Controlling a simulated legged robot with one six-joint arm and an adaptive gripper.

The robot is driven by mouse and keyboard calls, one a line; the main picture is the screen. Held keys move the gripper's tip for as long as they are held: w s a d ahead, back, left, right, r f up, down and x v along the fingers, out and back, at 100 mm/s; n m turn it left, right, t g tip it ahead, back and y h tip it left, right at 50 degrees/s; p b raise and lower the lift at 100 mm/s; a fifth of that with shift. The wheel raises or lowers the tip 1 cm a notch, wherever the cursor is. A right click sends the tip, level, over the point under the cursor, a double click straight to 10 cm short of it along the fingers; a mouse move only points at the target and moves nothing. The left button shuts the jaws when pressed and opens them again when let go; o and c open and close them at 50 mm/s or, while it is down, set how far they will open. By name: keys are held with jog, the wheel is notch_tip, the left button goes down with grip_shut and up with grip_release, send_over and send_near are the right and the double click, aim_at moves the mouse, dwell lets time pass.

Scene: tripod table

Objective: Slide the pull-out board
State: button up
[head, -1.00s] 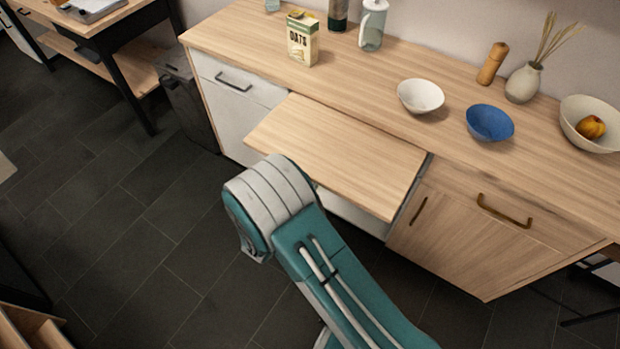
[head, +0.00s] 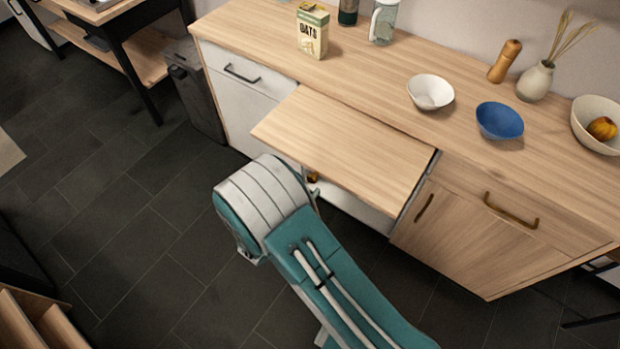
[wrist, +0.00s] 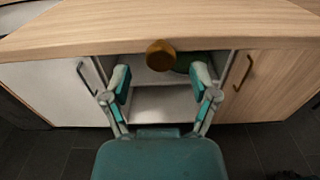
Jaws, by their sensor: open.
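The pull-out board (head: 345,146) is a flat wooden panel that stands out from under the countertop, over the open floor. In the wrist view, the board (wrist: 150,30) spans the top, with a round brown knob (wrist: 160,55) at its front edge. My gripper (wrist: 162,80) is open, its two fingers apart on either side of the knob and a little below it. I see no contact between the fingers and the knob. In the head view my arm hides the gripper, and only a bit of the knob (head: 312,177) shows beside it.
On the countertop (head: 385,75) stand an oats box (head: 312,33), a white bowl (head: 431,92), a blue bowl (head: 499,121) and a bowl with fruit (head: 597,124). A drawer (head: 240,75) and a wooden cabinet door (head: 480,240) flank the board.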

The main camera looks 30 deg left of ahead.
jog(key=s+a, duration=0.1)
jog(key=s, duration=0.8)
